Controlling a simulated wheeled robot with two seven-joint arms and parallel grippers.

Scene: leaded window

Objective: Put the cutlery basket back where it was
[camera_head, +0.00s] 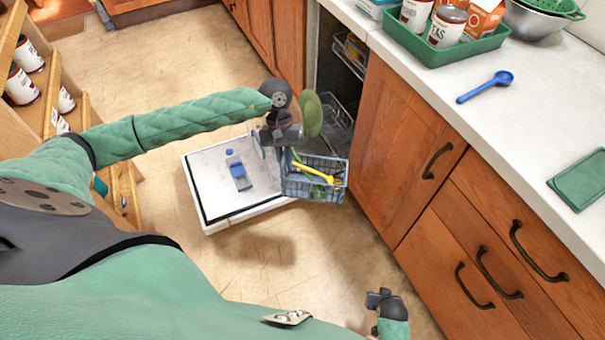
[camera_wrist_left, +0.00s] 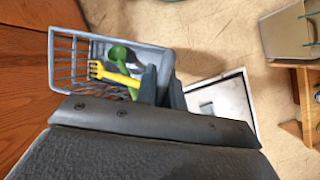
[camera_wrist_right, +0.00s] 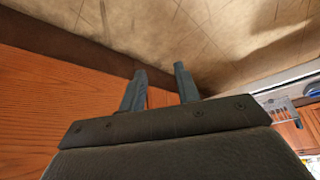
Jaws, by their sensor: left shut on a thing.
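The grey wire cutlery basket (camera_head: 316,189) hangs in the air in front of the open appliance, over the right edge of its lowered door. It holds a yellow fork (camera_head: 315,172) and a green ladle (camera_head: 311,116) whose round head sticks up. My left gripper (camera_head: 285,140) is shut on the basket's wall. The left wrist view shows the basket (camera_wrist_left: 68,62) with the fingers (camera_wrist_left: 163,86) at its right side. The fingers' contact is partly hidden in the head view. My right gripper (camera_head: 381,299) is low near the drawers, its fingers (camera_wrist_right: 160,88) apart and empty.
The white appliance door (camera_head: 215,195) lies lowered, with a blue and grey dispenser on it. A wire rack (camera_head: 340,120) shows inside the dark opening, beside the wooden cabinet door (camera_head: 390,145). The counter (camera_head: 520,100) holds a green tray (camera_head: 480,48) and a blue spoon (camera_head: 486,86).

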